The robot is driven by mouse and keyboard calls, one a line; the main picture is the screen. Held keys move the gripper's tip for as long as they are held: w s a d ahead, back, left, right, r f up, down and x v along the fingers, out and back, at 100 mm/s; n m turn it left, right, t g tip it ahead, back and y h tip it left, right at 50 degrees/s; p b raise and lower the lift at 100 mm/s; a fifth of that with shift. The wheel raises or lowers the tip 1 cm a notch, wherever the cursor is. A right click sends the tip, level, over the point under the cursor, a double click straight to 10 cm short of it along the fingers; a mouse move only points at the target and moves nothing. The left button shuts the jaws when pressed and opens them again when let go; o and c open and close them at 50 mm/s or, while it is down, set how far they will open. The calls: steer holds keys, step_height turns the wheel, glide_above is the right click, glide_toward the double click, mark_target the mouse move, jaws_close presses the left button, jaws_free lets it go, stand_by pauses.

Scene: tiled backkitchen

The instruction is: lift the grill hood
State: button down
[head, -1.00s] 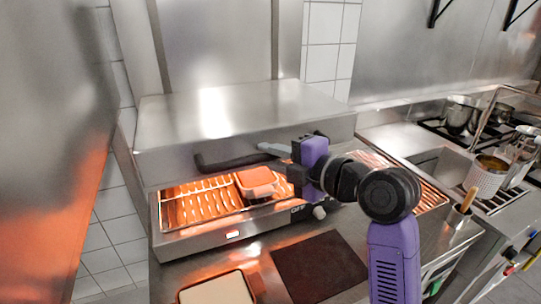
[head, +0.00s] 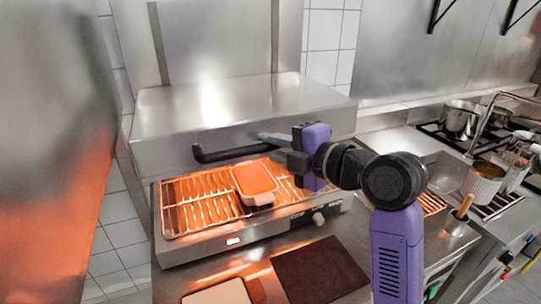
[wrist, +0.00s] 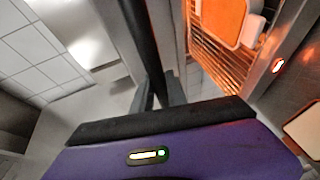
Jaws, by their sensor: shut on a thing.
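The grill hood (head: 165,155) is a large stainless steel box over the glowing grill (head: 190,205). It is raised, with an open gap above the grill rack. Its black bar handle (head: 225,154) runs along the front. My gripper (head: 276,143) is shut on the right part of this handle. In the wrist view the handle (wrist: 140,40) runs down between my gripper's two fingers (wrist: 158,98). The fingers partly hide the handle's right end in the head view.
An orange-lit dish (head: 255,180) sits on the grill rack. A dark mat (head: 318,270) and a pale tray (head: 220,294) lie on the counter in front. A sink, a white container (head: 484,184) and pots (head: 460,118) stand to the right. A tiled wall is at left.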

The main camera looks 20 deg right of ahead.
step_height(320, 180, up, 15)
steer(key=p, duration=0.6)
steer(key=shift+r, duration=0.2)
steer(key=c, duration=1.3)
jaws_free()
steer(key=shift+f, duration=0.1)
steer(key=b+v, duration=0.2)
steer(key=v, duration=0.5)
steer(key=shift+s+d, duration=0.15)
steer(key=shift+s, duration=0.25)
